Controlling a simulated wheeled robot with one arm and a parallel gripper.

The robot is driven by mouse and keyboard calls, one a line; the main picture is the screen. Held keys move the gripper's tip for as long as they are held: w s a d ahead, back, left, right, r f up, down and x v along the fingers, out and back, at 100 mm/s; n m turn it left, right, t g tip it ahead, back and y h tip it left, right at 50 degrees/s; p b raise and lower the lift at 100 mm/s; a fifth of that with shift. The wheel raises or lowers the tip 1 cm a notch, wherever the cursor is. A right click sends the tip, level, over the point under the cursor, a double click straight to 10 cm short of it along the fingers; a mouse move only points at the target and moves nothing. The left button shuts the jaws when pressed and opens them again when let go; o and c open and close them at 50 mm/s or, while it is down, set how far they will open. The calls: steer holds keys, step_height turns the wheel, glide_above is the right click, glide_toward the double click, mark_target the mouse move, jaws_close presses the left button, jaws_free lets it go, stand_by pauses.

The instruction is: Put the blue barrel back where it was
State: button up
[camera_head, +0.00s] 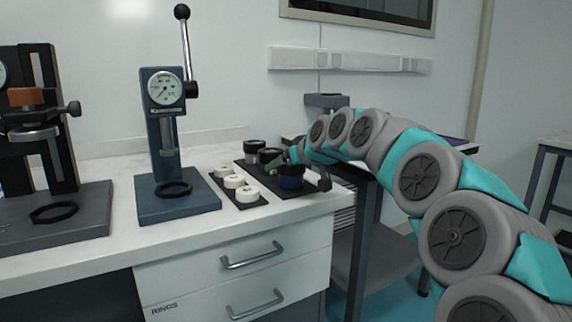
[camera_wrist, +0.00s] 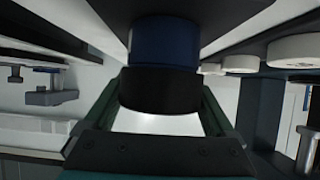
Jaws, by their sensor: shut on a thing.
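The blue barrel (camera_head: 291,180) is at the black mat (camera_head: 312,188) near the right end of the counter. In the wrist view the blue barrel (camera_wrist: 163,43) has a blue body and a black end part, with the dark mat (camera_wrist: 205,12) right beyond the blue end. My gripper (camera_head: 291,160) is shut on the barrel from above. In the wrist view my gripper (camera_wrist: 160,100) has one finger on each side of the black part. The barrel looks upright and on or very close to the mat; I cannot tell whether it touches.
Two dark barrels (camera_head: 255,147) (camera_head: 269,156) stand behind on the mat. White rings (camera_head: 234,182) lie on a dark strip (camera_head: 215,176) to the left. A blue gauge press (camera_head: 160,120) and a black press (camera_head: 42,130) stand further left. The counter's right edge is close.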

steer(key=shift+f, duration=0.1)
steer(key=o, duration=1.4)
steer(key=shift+c, duration=0.2)
steer(key=shift+r, duration=0.2)
steer(key=b+v, duration=0.2)
steer(key=v, duration=1)
steer(key=s+d+f+m+g+h, duration=0.2)
steer(key=s+d+f+g, duration=0.2)
steer(key=s+f, duration=0.7)
steer(key=s+d+f+m+g+h, duration=0.2)
steer(key=s+d+f+g, duration=0.2)
steer(key=s+f, duration=0.8)
steer(key=s+d+f+m+g+h, duration=0.2)
steer(key=s+d+f+g, duration=0.2)
steer(key=s, duration=1.8)
steer(key=d+f, duration=0.3)
steer(key=f, duration=0.5)
steer(key=shift+d+f+m+h, duration=0.2)
steer(key=shift+f+m+h, duration=0.05)
steer(key=shift+m+h, duration=0.15)
